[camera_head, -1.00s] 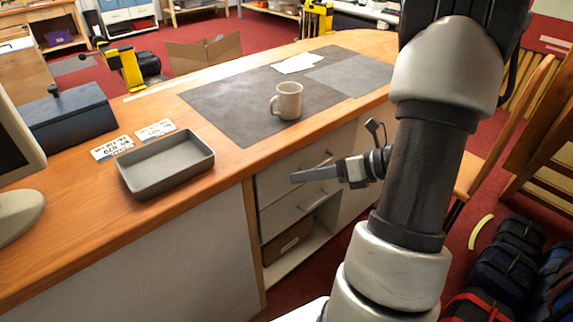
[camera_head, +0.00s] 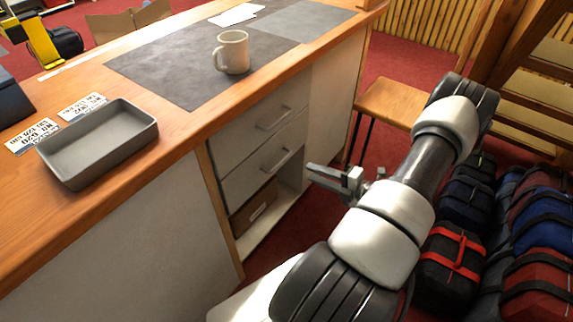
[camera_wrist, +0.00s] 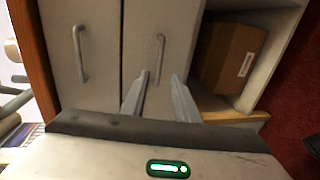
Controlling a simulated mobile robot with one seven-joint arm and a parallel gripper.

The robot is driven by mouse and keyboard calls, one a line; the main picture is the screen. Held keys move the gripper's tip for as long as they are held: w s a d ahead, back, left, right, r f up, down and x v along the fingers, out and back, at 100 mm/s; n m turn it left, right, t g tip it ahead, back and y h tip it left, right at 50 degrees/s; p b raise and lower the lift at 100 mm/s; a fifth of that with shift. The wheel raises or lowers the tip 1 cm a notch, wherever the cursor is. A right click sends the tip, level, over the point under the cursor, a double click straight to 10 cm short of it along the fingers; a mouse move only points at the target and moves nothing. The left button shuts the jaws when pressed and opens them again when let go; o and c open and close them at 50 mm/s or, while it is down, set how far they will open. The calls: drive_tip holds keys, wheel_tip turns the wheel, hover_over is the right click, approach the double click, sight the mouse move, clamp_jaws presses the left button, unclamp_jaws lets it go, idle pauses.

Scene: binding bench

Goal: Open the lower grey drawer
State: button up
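The lower grey drawer (camera_head: 249,174) is shut, in the bench's front under the upper drawer (camera_head: 250,128). Its bar handle (camera_head: 275,160) is clear of my gripper (camera_head: 312,174), which stands in front and a little to the right. In the wrist view, turned sideways, the lower drawer (camera_wrist: 136,40) is in the middle and its handle (camera_wrist: 159,52) shows between and beyond the fingertips. There my gripper (camera_wrist: 161,76) is open and empty, its fingers on either side of the handle's line. I see no contact with the handle.
A cardboard box (camera_head: 255,208) sits in the open shelf below the drawers; it also shows in the wrist view (camera_wrist: 230,58). A mug (camera_head: 233,52) and grey tray (camera_head: 98,143) stand on the bench. Bags (camera_head: 451,262) and a wooden stool (camera_head: 393,102) are to the right.

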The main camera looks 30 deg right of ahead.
drive_tip(key=b+x, duration=0.2)
drive_tip(key=x, duration=1)
drive_tip(key=shift+c, duration=0.3)
clamp_jaws()
